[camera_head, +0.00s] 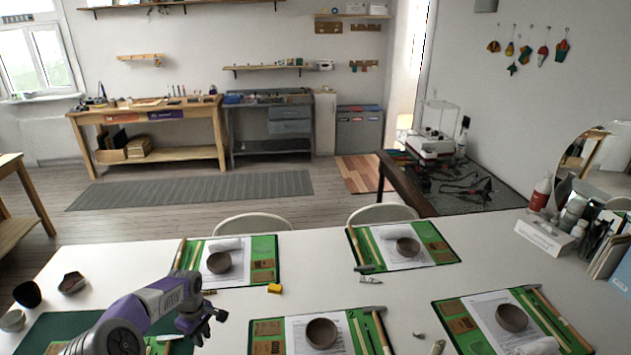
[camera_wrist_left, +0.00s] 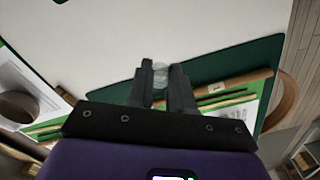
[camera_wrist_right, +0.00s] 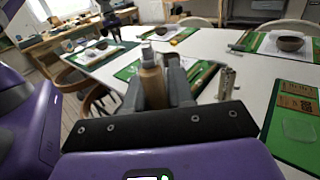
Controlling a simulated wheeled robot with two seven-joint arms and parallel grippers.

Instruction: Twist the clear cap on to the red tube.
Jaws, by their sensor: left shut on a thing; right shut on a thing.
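My left gripper (camera_head: 200,318) is over the near left of the white table. In the left wrist view its fingers (camera_wrist_left: 160,85) are shut on a small pale, see-through piece, which looks like the clear cap (camera_wrist_left: 160,70). In the right wrist view, my right gripper (camera_wrist_right: 160,88) is shut on an upright tube (camera_wrist_right: 153,82), brownish-tan here, with a greyish tip (camera_wrist_right: 148,54). This seems to be the red tube; its lower part is hidden between the fingers. My left gripper also shows far off at the upper left there (camera_wrist_right: 112,25), apart from the tube. The head view does not show my right gripper.
The white table (camera_head: 330,255) bears several green mats with papers, sticks and grey bowls, such as one bowl (camera_head: 322,333). A small yellow block (camera_head: 274,288) lies between mats. Dark bowls (camera_head: 72,282) stand at the left edge. Bottles and holders (camera_head: 545,235) crowd the right.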

